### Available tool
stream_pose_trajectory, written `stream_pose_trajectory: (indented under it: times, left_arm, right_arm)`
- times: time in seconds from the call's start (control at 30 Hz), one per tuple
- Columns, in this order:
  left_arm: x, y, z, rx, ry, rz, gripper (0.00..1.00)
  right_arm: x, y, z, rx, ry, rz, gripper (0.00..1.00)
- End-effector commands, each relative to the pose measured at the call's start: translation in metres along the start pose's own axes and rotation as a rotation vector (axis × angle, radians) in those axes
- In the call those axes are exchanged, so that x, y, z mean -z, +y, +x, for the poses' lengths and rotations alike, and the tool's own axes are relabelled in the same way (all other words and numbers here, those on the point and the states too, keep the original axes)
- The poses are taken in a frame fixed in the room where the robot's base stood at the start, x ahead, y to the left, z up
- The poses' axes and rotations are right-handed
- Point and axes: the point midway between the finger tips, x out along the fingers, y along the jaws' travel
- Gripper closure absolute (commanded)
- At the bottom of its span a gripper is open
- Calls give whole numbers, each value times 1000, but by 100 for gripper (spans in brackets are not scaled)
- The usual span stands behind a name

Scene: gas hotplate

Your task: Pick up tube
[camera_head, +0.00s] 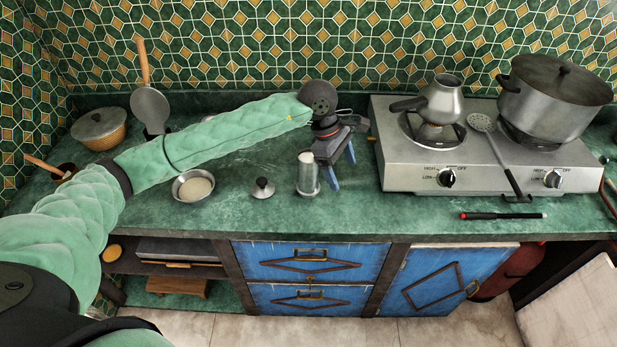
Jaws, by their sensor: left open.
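My left arm reaches across the counter from the left, and its open gripper (341,168) points down with its blue fingers apart and nothing visible between them. Just left of the gripper stands an upright silver metal cylinder (307,174), close to the nearer finger; I cannot tell whether they touch. A slim black tube with red parts (503,215) lies flat near the counter's front edge, in front of the hotplate and well to the right of the gripper. I cannot tell for certain which of the two is the tube. My right gripper is not in view.
The gas hotplate (400,178) carries a small pot (442,98), a large lidded pot (555,90) and a skimmer (497,150). A bowl (193,187) and small lid (262,188) lie left of the cylinder. The green counter (410,212) is clear before the gripper.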

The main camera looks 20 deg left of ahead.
Motion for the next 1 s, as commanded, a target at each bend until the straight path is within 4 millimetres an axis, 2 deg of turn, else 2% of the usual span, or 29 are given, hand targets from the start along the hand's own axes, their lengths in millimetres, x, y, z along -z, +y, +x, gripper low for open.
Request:
stream_pose_trajectory:
  times: [0.03,0.1,0.2,0.3,0.77,1.0]
  left_arm:
    - [22,6,-12,-1,95,7,18]
    - [45,11,-25,3,202,13,18]
    - [68,15,-39,11,307,12,18]
    - [80,17,-47,16,362,10,18]
    - [94,17,-25,19,379,9,18]
    - [100,15,-14,20,379,10,18]
  right_arm:
    - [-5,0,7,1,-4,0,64]
    - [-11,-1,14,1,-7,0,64]
    - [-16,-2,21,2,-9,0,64]
    - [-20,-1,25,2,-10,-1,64]
    - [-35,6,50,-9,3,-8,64]
    - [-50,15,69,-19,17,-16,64]
